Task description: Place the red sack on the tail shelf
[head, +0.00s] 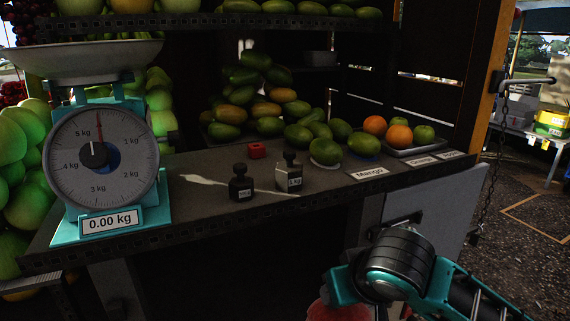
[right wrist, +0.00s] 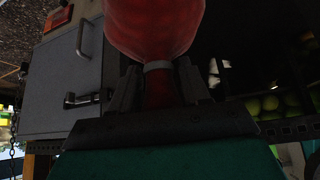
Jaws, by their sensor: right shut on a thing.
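The red sack (right wrist: 155,28) fills the top of the right wrist view, with a pale band (right wrist: 158,66) around its neck. My right gripper (right wrist: 158,85) is shut on the neck, one finger on each side. In the head view only a small part of the sack (head: 334,312) shows at the bottom edge, below my right arm and lower than the shelf. The dark truck shelf (head: 215,215) runs across the middle of the head view, in front of my right arm. My left gripper is out of view.
A teal scale (head: 104,165) stands on the shelf's left. Two dark weights (head: 241,187) (head: 289,176) and a small red block (head: 257,151) stand near the middle. Mangoes and a fruit tray (head: 416,149) fill the back and right. Some bare shelf shows around the weights.

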